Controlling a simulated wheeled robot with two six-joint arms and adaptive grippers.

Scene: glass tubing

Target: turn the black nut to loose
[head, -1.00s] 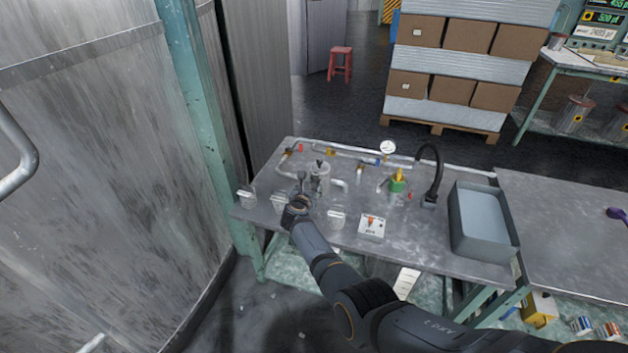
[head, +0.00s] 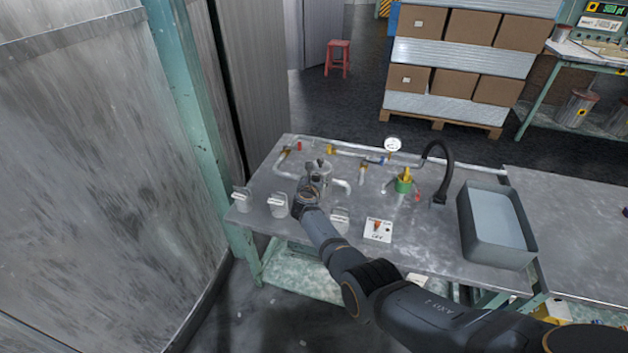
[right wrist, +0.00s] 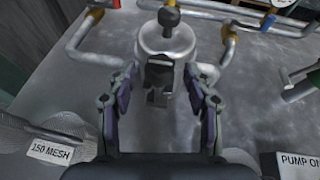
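A silver vessel (right wrist: 168,42) with a round black knob (right wrist: 168,16) on top stands ahead of my right gripper in the right wrist view. A black nut-like piece (right wrist: 159,72) is at the vessel's near side, with a dark stem below it. My right gripper (right wrist: 161,75) is open, one finger on each side of the black piece. I see gaps between the fingers and the piece. In the head view the right gripper (head: 312,184) reaches the vessel (head: 322,170), and the arm partly hides that area. My left gripper is not in view.
Mesh containers, one labelled 150 MESH (right wrist: 50,151), stand nearby. A PUMP ON panel (head: 378,229) lies to the right. Pipes with a gauge (head: 392,145) run along the back. A green valve (head: 403,184), black hose (head: 443,165) and grey bin (head: 465,230) are further right.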

